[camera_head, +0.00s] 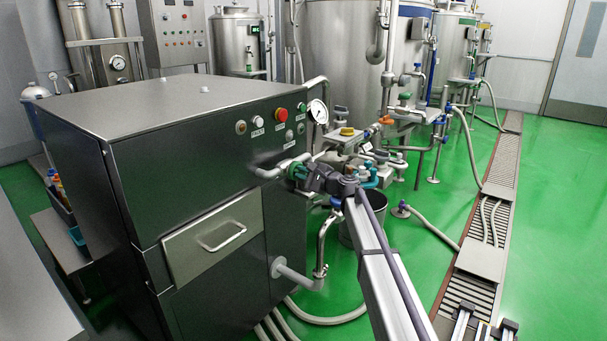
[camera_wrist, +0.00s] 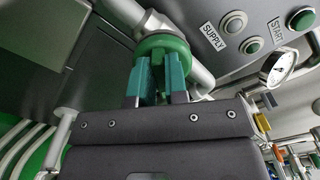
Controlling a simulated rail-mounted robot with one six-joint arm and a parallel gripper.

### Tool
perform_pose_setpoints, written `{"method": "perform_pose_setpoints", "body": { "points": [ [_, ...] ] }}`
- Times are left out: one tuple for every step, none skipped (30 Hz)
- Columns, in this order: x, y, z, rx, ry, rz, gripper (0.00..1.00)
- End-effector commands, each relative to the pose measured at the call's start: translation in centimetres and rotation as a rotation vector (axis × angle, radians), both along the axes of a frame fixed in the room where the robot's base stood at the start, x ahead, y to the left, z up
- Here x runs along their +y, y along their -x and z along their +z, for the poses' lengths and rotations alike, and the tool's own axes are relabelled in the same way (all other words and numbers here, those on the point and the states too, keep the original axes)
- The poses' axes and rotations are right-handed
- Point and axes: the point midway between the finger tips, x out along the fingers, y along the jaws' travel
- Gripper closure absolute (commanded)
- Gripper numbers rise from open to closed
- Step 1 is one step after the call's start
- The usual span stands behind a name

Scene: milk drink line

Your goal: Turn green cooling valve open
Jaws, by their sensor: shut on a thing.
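The green cooling valve (camera_wrist: 162,42) is a round green handle on a grey pipe at the front of the steel machine. It fills the upper middle of the wrist view and is small in the head view (camera_head: 301,158). My gripper (camera_wrist: 159,66) has teal fingers, one on each side of the handle's near part, and is shut on it. In the head view my gripper (camera_head: 298,171) meets the valve from the right, and the wrist hides part of the handle. I cannot tell how far the valve is turned.
The steel machine (camera_head: 185,150) carries a red button (camera_head: 281,114), a pressure gauge (camera_head: 317,111) and a SUPPLY label (camera_wrist: 212,38). Pipes and coloured valves crowd behind my wrist. A grey bucket (camera_head: 347,234) stands below. The green floor (camera_head: 440,210) is open at right, with hoses and a drain.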

Motion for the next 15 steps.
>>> {"method": "perform_pose_setpoints", "body": {
  "points": [
    [-0.01, 0.11, -0.16, -0.036, 0.023, 0.001, 1.0],
    [-0.01, 0.12, -0.2, -0.06, 0.038, 0.0, 1.0],
    [0.01, 0.15, -0.25, -0.093, 0.058, 0.0, 1.0],
    [0.01, 0.17, -0.28, -0.117, 0.073, 0.0, 1.0],
    [0.03, 0.18, -0.32, -0.141, 0.087, 0.0, 1.0],
    [0.04, 0.2, -0.37, -0.174, 0.107, 0.0, 1.0],
    [0.04, 0.21, -0.41, -0.197, 0.121, 0.0, 1.0],
    [0.04, 0.23, -0.45, -0.22, 0.135, 0.0, 1.0],
    [0.05, 0.25, -0.49, -0.251, 0.153, 0.0, 1.0],
    [0.06, 0.25, -0.53, -0.272, 0.166, 0.0, 1.0],
    [0.06, 0.26, -0.55, -0.294, 0.179, 0.0, 1.0],
    [0.07, 0.27, -0.61, -0.321, 0.196, 0.0, 1.0],
    [0.08, 0.28, -0.64, -0.341, 0.208, 0.0, 1.0],
    [0.08, 0.28, -0.66, -0.36, 0.22, 0.0, 1.0],
    [0.09, 0.29, -0.7, -0.384, 0.234, 0.0, 1.0]
  ]
}}
